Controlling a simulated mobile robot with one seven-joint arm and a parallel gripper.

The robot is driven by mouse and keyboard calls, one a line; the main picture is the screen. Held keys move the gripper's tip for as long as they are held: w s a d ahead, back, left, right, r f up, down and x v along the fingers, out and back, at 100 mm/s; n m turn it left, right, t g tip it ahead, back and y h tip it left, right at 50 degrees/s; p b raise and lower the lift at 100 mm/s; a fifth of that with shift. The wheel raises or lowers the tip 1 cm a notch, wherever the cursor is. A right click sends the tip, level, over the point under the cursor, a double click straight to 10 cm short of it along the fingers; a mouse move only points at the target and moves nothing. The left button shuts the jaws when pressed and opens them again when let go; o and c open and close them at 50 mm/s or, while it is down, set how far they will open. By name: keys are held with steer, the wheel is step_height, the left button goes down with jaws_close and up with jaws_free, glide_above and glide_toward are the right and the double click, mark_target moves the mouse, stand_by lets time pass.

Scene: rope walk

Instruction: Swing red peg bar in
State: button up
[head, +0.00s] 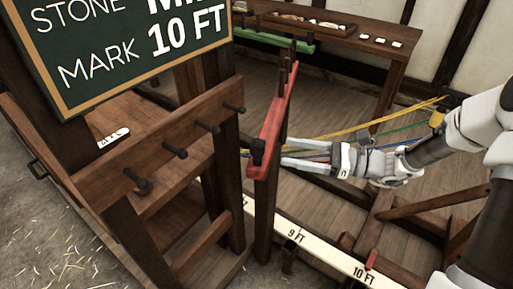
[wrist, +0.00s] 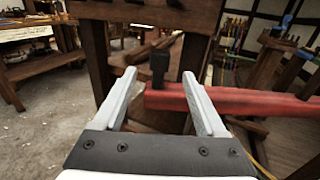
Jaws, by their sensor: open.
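The red peg bar (head: 271,125) sits on top of a dark wooden post, with dark pegs standing along it and a black knob (head: 257,152) at its near end. In the wrist view the red bar (wrist: 250,101) runs in from the right, and its knob (wrist: 159,68) end lies between the fingers. My gripper (head: 284,153) is open at the right side of the bar's near end. In the wrist view the open gripper (wrist: 160,88) has one finger on each side of the knob. Whether a finger touches the bar is unclear.
A brown peg rail (head: 165,150) on posts stands left of the red bar, under a chalkboard (head: 130,45). A green bar (head: 272,40) and a table (head: 335,35) are behind. Coloured ropes (head: 385,122) stretch behind my arm. A marked white strip (head: 320,248) lies below.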

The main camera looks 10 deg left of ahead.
mark_target(256, 146)
steer(key=a+b, duration=0.1)
steer(key=a, duration=0.8)
steer(key=shift+a, duration=0.35)
steer(key=shift+c, duration=0.3)
jaws_close()
stand_by(0.5)
